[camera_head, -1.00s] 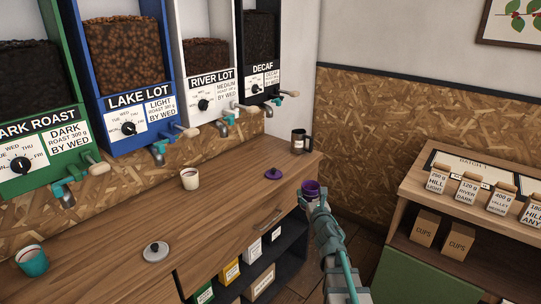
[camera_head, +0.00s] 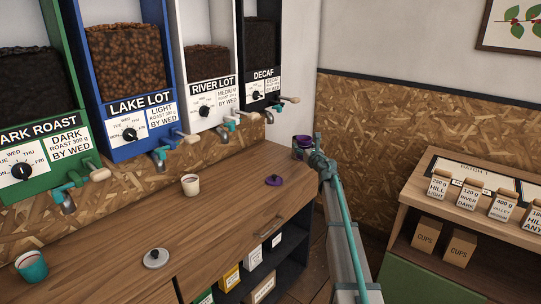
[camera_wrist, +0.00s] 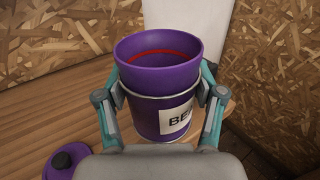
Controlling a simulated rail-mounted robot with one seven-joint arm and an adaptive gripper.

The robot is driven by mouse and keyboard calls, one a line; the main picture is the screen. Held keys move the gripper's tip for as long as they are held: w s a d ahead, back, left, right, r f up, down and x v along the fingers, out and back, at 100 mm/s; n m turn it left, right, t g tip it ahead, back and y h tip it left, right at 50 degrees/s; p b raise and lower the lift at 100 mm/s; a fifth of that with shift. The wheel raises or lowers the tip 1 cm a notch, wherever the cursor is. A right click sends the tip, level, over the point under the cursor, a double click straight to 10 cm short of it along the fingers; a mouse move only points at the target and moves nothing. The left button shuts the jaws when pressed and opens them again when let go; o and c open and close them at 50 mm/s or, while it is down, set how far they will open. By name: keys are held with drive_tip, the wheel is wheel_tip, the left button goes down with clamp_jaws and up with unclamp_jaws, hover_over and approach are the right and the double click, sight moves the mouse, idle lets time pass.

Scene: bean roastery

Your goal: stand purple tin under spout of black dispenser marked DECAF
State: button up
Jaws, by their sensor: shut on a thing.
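The purple tin (camera_head: 300,143) is held by my gripper (camera_head: 311,150) at the far right end of the counter. In the wrist view the tin (camera_wrist: 155,75) is upright and open-topped, with a red line inside and a partly visible label reading "BE". My gripper's fingers (camera_wrist: 160,92) are shut on its sides. The black dispenser (camera_head: 263,75) marked DECAF hangs on the wall to the left of the tin. Its spout (camera_head: 277,108) is left of and above the tin, and the tin is apart from it. Whether the tin touches the counter cannot be told.
A purple lid (camera_head: 273,180) lies on the counter (camera_head: 225,215), with a white cup (camera_head: 190,184), grey lid (camera_head: 156,258) and teal cup (camera_head: 32,266) further left. Other dispensers line the wall. The counter below the DECAF spout looks clear.

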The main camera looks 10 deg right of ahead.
drive_tip(key=w+a+p, duration=0.2)
drive_tip(key=w+a, duration=1)
drive_tip(key=w, duration=0.1)
drive_tip(key=shift+w+a+f+b, duration=0.1)
drive_tip(key=shift+f+b, duration=1.05)
drive_tip(key=shift+f, duration=2.05)
drive_tip(key=shift+w+a+f, duration=0.15)
drive_tip(key=shift+w+f, duration=0.05)
drive_tip(key=shift+f, duration=0.1)
drive_tip(key=shift+f, duration=0.2)
drive_tip(key=o, duration=1.2)
